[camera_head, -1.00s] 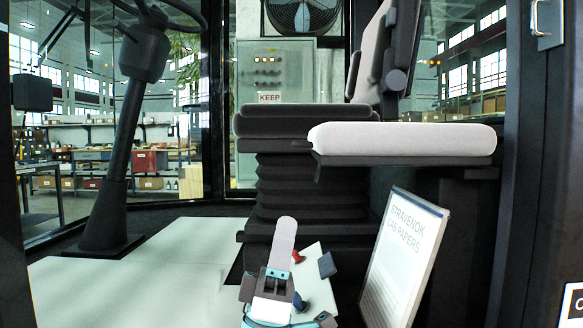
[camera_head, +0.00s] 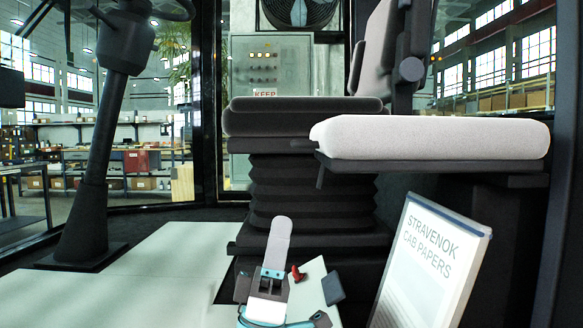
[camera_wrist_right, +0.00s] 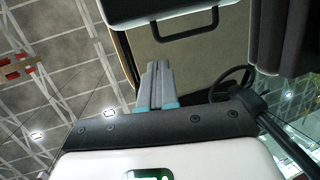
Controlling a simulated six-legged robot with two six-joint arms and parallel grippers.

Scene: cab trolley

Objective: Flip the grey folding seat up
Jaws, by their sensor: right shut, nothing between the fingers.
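The grey folding seat (camera_head: 430,137) is at the right of the head view. Its pale cushion lies flat on a dark base plate (camera_head: 430,167). My right gripper (camera_head: 279,228) is low in the middle of the head view, pointing up, lower in the picture and left of the seat. It is shut and empty, and appears apart from the seat. My left gripper is not in view.
A black operator's seat (camera_head: 305,117) on a bellows base (camera_head: 310,190) stands left of the folding seat. A steering column (camera_head: 95,150) stands at the left. The pale floor (camera_head: 150,270) at left is clear.

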